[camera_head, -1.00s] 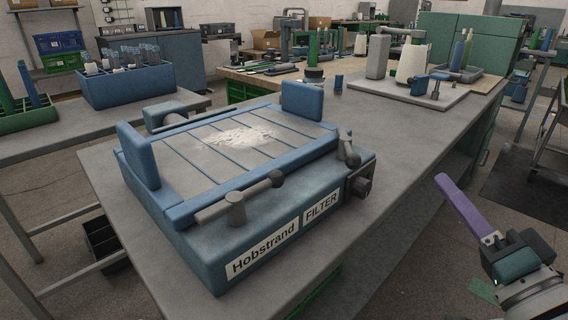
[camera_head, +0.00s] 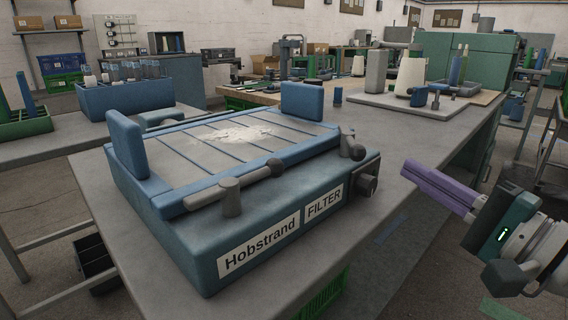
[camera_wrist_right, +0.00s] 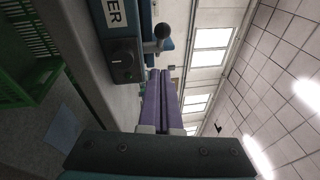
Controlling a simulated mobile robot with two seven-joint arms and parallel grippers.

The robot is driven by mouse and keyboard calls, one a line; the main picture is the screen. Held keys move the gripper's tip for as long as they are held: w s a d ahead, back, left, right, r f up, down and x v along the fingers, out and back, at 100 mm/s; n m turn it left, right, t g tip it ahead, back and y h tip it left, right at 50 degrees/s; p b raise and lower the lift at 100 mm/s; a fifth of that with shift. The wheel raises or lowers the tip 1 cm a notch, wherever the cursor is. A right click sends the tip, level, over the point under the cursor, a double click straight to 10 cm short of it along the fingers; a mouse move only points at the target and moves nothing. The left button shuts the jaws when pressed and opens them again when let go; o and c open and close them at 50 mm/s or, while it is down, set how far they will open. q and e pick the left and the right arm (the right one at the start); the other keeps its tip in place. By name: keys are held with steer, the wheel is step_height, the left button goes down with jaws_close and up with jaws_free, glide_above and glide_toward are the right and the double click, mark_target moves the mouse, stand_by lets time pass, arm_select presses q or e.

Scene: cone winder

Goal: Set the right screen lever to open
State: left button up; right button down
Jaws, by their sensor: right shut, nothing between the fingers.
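The blue filter box (camera_head: 190,250) stands on the grey bench, labelled Hobstrand FILTER. At its right edge is a small grey lever with a round knob (camera_head: 352,150); its knob also shows in the right wrist view (camera_wrist_right: 162,31). I cannot tell which one is the right screen lever. My right gripper (camera_head: 412,172), with purple fingers, is shut and empty, to the right of the box and apart from it. My left gripper is out of view.
White powder (camera_head: 236,134) lies on the slatted top between two blue end blocks. A dark dial (camera_head: 367,186) sticks out of the box's right end. A white board (camera_head: 420,107) with a cone stands farther back. The bench right of the box is mostly clear.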

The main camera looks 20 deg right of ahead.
mark_target(349, 145)
steer(key=shift+w+a+r+p, duration=0.15)
steer(key=shift+w+a+r, duration=0.05)
steer(key=shift+w+a, duration=0.6)
steer(key=shift+w+a+r+p, duration=0.15)
steer(key=shift+w+a+r, duration=0.05)
steer(key=shift+w+a, duration=0.6)
steer(key=shift+s, duration=0.1)
